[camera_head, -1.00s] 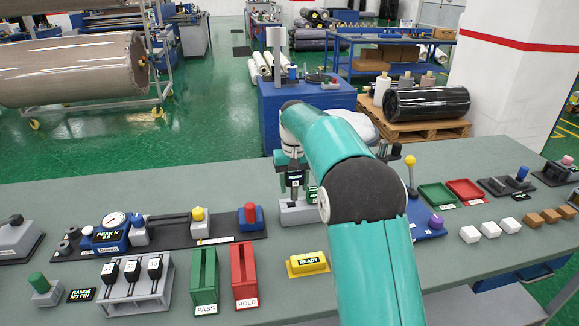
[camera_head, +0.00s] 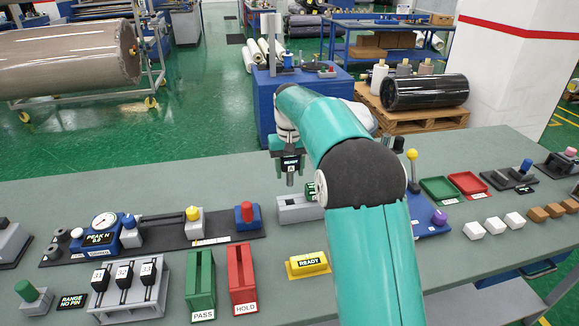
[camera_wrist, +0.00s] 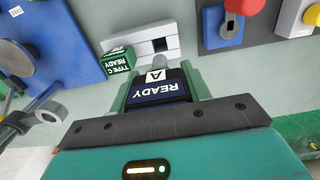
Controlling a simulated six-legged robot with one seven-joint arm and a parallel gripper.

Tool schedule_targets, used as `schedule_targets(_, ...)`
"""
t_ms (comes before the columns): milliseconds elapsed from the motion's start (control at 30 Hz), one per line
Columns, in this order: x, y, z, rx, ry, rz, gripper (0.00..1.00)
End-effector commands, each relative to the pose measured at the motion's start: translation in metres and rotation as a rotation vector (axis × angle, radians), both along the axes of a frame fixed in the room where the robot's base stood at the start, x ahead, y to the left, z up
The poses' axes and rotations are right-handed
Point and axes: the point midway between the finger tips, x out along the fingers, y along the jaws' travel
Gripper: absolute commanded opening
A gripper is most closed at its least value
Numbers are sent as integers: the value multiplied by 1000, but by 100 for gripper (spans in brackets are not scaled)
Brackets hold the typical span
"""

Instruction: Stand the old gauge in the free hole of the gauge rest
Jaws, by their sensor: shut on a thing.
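My gripper (camera_head: 289,160) is shut on a dark gauge (camera_wrist: 157,95) marked READY and A, held upright with its metal pin pointing down. In the head view the pin end hangs a little above the left part of the grey gauge rest (camera_head: 297,211). The rest also shows in the wrist view (camera_wrist: 118,42), with its free square hole (camera_wrist: 160,45) just beyond the pin. A green gauge (camera_wrist: 118,60) marked TYPE C READY stands in the rest's other place, beside the held gauge. My arm covers the rest's right end in the head view.
A yellow READY sign (camera_head: 308,263) lies in front of the rest. Green PASS (camera_head: 201,285) and red HOLD (camera_head: 242,279) slotted holders stand front left. A rail with a red-knobbed block (camera_head: 248,216) is left of the rest. Blue base with levers (camera_head: 430,222) is right.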

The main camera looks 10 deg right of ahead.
Motion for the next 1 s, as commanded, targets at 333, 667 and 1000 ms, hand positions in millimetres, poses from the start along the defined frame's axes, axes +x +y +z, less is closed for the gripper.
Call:
schedule_targets(333,0,0,-28,0,1,0,15)
schedule_targets(667,2,0,-51,0,1,0,15)
schedule_targets(1000,2,0,-54,0,-1,0,15)
